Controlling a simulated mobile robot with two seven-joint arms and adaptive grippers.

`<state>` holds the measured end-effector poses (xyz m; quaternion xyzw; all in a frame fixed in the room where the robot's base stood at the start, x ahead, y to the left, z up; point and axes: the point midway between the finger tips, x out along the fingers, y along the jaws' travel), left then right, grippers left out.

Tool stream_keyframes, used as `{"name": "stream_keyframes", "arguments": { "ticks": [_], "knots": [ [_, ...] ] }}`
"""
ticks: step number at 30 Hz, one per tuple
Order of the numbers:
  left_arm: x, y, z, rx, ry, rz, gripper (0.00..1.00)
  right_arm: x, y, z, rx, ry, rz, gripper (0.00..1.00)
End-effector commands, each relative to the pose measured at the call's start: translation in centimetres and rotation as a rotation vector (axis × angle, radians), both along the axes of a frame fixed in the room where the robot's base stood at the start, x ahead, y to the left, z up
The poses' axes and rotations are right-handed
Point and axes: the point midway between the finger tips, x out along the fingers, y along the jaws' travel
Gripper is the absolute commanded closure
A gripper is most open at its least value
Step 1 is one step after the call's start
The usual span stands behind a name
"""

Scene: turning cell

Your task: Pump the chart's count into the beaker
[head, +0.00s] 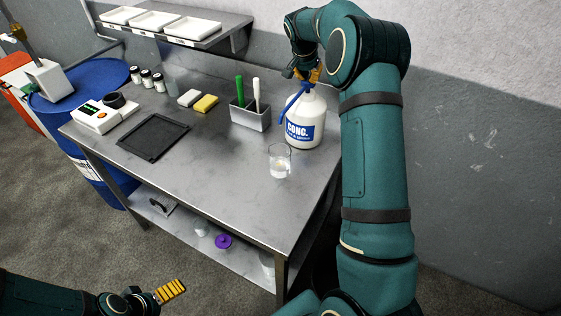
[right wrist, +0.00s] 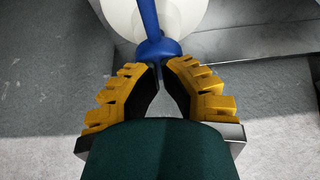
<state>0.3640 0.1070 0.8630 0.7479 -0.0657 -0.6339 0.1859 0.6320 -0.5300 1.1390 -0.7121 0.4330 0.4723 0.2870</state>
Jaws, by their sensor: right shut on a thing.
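A white pump bottle (head: 306,120) with a blue "CONC." label stands upright at the right end of the steel bench (head: 210,168). Its blue pump spout (head: 292,103) slants down to the left. My right gripper (head: 313,75) is at the pump top. In the right wrist view its yellow fingers are shut on the blue pump head (right wrist: 158,50). A clear glass beaker (head: 279,160) stands in front of the bottle, with a little clear liquid low in it. My left gripper (head: 171,291) is low at the left, away from the bench; its finger gap is not clear. I see no readable chart.
A grey caddy (head: 250,118) with green and white handles stands left of the bottle. A yellow sponge (head: 206,104), a black tray (head: 153,137) and a white device (head: 101,117) lie further left. The front bench middle is clear. A shelf (head: 192,38) overhangs the back.

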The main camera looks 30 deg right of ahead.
Motion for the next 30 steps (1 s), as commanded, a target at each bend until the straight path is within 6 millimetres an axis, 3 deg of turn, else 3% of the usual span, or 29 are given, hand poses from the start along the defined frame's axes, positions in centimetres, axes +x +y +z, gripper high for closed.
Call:
{"name": "stream_keyframes", "arguments": {
  "ticks": [30],
  "knots": [
    [0.0, 0.0, 4.0, 0.0, 0.0, 0.0, 0.0, 0.0, 0.0, 5.6, 0.0, 0.0, 0.0, 1.0]
  ]
}}
